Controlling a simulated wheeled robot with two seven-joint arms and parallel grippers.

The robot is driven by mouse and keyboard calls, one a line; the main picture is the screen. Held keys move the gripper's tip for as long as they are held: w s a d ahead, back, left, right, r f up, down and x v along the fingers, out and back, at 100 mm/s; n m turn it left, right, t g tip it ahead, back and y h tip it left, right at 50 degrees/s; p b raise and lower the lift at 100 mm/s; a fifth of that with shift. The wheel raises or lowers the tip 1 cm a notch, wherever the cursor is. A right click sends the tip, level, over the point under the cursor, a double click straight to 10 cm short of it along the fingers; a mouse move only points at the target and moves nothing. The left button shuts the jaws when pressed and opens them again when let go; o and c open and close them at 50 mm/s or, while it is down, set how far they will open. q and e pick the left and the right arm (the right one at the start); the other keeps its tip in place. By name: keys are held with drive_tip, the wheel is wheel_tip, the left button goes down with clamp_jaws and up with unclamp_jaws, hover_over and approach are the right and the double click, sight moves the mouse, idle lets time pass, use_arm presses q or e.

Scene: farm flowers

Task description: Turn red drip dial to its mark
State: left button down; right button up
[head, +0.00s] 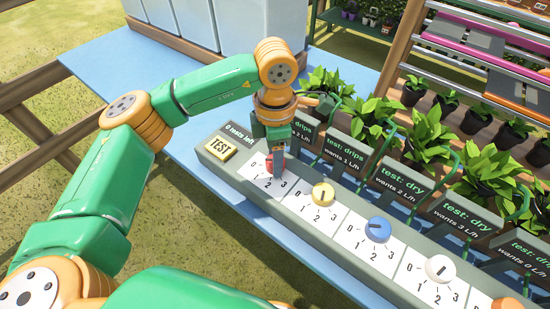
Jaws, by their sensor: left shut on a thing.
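The red dial (269,164) sits at the left end of a grey panel, on a white scale marked 0 to 3. My left gripper (277,163) comes down over it and is shut on it, hiding most of the dial and its pointer. My right gripper is not in view.
Yellow (322,194), blue (378,229) and white (440,268) dials follow to the right, with an orange one (507,303) at the edge. A yellow TEST button (220,147) is to the left. Potted plants (435,139) and signs stand close behind the panel.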

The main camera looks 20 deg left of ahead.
use_arm(q)
drive_tip(key=shift+m, duration=0.4)
drive_tip(key=shift+c, duration=1.4)
unclamp_jaws()
drive_tip(key=shift+r, duration=0.1)
wheel_tip(320, 180, up, 7)
drive_tip(key=shift+f, duration=0.1)
